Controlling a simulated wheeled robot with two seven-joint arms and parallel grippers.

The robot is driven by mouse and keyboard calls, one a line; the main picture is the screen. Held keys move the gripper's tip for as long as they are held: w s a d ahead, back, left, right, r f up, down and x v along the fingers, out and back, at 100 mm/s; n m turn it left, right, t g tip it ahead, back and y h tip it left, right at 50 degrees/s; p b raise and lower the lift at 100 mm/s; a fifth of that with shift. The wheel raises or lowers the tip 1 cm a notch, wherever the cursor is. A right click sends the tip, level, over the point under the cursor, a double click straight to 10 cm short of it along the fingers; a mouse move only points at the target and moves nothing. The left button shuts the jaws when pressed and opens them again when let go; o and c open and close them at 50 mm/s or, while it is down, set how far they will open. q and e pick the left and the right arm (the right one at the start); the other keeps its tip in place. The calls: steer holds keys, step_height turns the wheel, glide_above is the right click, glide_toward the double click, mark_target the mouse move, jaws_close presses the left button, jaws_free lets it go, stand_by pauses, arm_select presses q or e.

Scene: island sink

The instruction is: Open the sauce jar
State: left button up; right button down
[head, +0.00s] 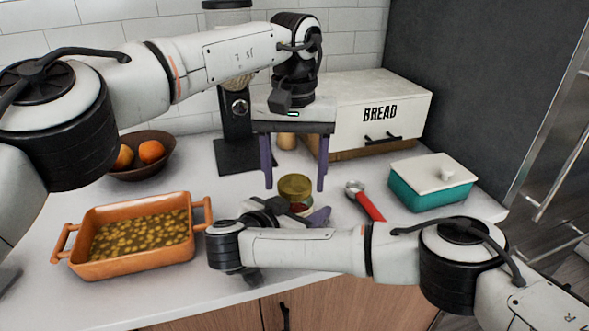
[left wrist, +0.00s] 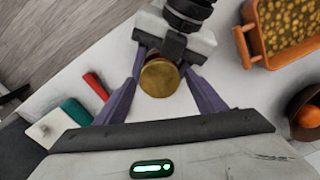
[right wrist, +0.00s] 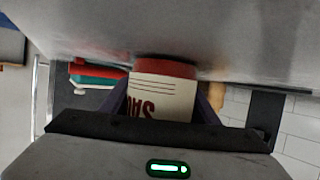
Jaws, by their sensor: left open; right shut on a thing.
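The sauce jar (head: 300,208) stands on the counter with its gold lid (head: 295,186) on top. The lid shows as a gold disc in the left wrist view (left wrist: 159,78). My right gripper (head: 305,214) is shut around the jar body from the front. In the right wrist view the white label with red letters (right wrist: 160,98) sits between its fingers. My left gripper (head: 295,186) points down from above, open, with one purple finger on each side of the lid and a gap to it. Much of the jar body is hidden by the right gripper.
An orange baking dish (head: 100,268) is at the left, with a bowl of oranges (head: 154,172) behind. A red-handled tool (head: 369,205) and teal butter dish (head: 425,195) are at the right. A bread box (head: 350,105) and dark appliance (head: 237,155) stand behind.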

arm_select(q)
steer(key=c, duration=1.1)
steer(key=o, duration=1.2)
steer(key=shift+r, duration=0.1)
steer(key=shift+r, duration=2.2)
arm_select(e)
steer(key=c, duration=0.6)
jaws_free()
steer(key=shift+s, duration=0.1)
